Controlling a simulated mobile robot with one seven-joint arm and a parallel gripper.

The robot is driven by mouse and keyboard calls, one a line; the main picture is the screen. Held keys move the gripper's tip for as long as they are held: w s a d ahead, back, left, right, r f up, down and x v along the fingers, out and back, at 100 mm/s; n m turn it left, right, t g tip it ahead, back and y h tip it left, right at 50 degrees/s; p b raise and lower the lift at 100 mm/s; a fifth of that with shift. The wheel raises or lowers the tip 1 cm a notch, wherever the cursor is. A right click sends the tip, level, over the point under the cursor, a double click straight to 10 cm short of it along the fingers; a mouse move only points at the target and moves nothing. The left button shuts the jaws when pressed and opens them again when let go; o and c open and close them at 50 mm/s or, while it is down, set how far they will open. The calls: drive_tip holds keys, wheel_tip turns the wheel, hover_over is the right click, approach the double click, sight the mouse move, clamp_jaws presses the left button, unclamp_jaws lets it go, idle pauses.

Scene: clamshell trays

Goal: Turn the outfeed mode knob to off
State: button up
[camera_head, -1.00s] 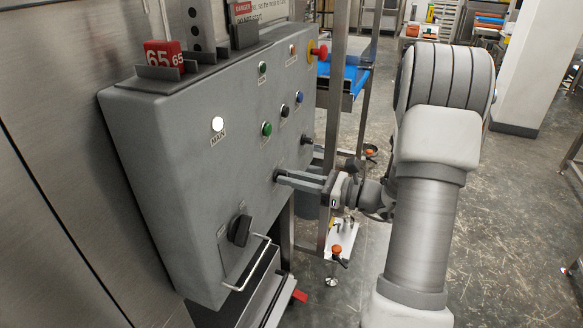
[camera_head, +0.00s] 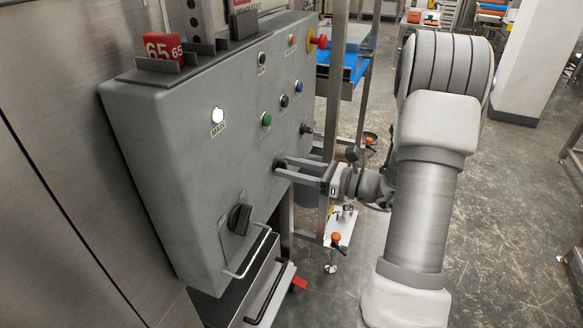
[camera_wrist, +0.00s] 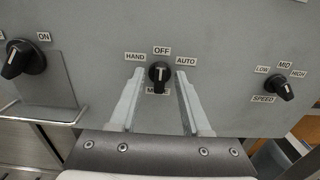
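The outfeed mode knob (camera_wrist: 159,73) is black with a white mark. It sits on the grey panel below the labels HAND, OFF and AUTO; the MODE label beneath it is partly covered. Its white mark stands about upright, toward OFF. My gripper (camera_wrist: 158,80) is open, with one finger on each side of the knob and a visible gap on both sides. In the head view my gripper (camera_head: 281,166) reaches the panel from the right, and the dark knob (camera_head: 282,163) shows partly between the fingertips.
A speed knob (camera_wrist: 280,87) is to the right in the wrist view, and a larger ON knob (camera_wrist: 22,59) is to the left. Buttons and a red emergency stop (camera_head: 319,41) sit higher on the panel. A metal handle (camera_head: 250,255) sticks out below.

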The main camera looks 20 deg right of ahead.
drive_tip(key=p+v, duration=0.1)
drive_tip(key=v, duration=1.6)
drive_tip(key=shift+s, duration=0.2)
drive_tip(key=shift+d+r, duration=0.15)
